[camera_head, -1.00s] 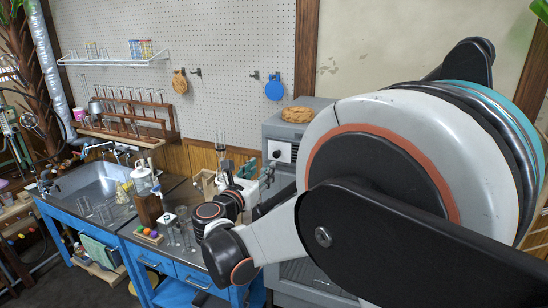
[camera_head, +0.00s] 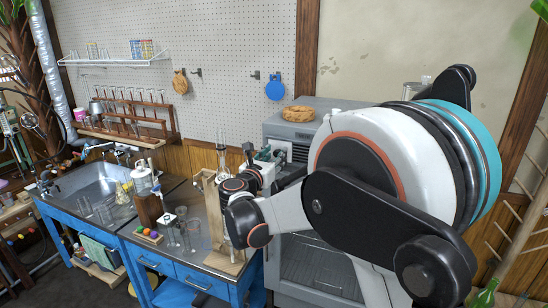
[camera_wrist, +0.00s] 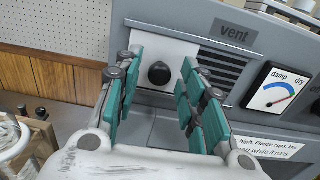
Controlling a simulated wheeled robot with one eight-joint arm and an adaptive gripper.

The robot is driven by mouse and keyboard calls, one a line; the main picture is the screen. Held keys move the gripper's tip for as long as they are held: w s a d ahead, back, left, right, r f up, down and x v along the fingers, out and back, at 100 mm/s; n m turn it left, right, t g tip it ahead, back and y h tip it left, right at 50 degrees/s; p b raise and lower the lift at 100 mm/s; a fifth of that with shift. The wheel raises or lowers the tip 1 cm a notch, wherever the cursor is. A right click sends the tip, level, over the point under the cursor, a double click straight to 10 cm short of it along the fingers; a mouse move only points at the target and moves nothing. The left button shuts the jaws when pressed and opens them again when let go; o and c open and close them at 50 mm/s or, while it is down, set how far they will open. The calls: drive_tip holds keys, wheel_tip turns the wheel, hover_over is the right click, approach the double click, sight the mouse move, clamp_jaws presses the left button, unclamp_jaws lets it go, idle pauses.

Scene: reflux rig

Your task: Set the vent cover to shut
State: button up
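The vent cover (camera_wrist: 185,48) is a pale plate with a round black knob (camera_wrist: 159,73) on the grey cabinet's front, in the wrist view. Dark vent slats (camera_wrist: 222,72) show bare to its right, under a "vent" label (camera_wrist: 234,33). My gripper (camera_wrist: 162,62) is open, with its teal-padded fingers on either side of the knob in the picture. Gaps show between the knob and both fingers; I cannot tell how far the tips are from the plate. In the head view my gripper (camera_head: 266,156) is at the cabinet's upper front and hides most of the cover.
The grey cabinet (camera_head: 318,262) has a damp/dry dial (camera_wrist: 281,90) right of the vent and a cork ring (camera_head: 298,114) on top. A wooden stand (camera_head: 217,225) with glassware is close to my arm on the blue bench (camera_head: 192,277). Wall pegboard rises behind.

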clamp_jaws()
drive_tip(key=s+d, duration=0.2)
drive_tip(key=d, duration=0.5)
drive_tip(key=shift+s+d, duration=0.3)
drive_tip(key=shift+s, duration=0.1)
drive_tip(key=shift+o, duration=1.5)
unclamp_jaws()
drive_tip(key=shift+d, duration=0.1)
drive_tip(key=shift+o, duration=0.2)
drive_tip(key=shift+d, duration=0.1)
drive_tip(key=v, duration=1.2)
